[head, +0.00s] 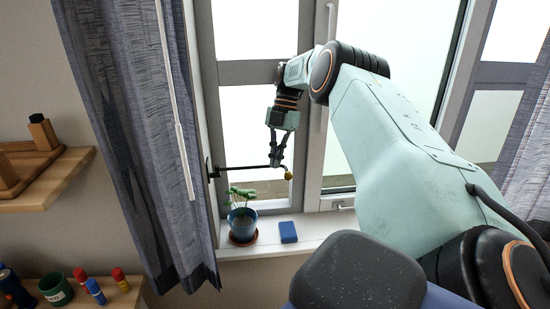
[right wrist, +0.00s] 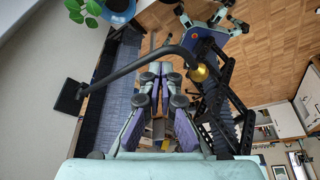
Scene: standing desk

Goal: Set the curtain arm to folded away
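The curtain arm (head: 240,167) is a thin dark rod on a small wall bracket at the left side of the window. It reaches to the right across the window and ends in a hooked tip with a brass knob. In the right wrist view the rod (right wrist: 128,67) runs from its dark square plate at the left to the brass knob (right wrist: 199,73). My right gripper (head: 278,160) is at the rod's outer part, near the knob. Its fingers (right wrist: 160,70) are close together by the rod; whether they touch or grip it is unclear. My left gripper is out of view.
A grey-blue curtain (head: 135,130) hangs left of the bracket. A potted plant (head: 241,218) and a blue block (head: 288,232) stand on the sill (head: 270,247) below the rod. Wooden shelves (head: 45,190) with small items are at the far left. A window handle (head: 330,22) is near my arm.

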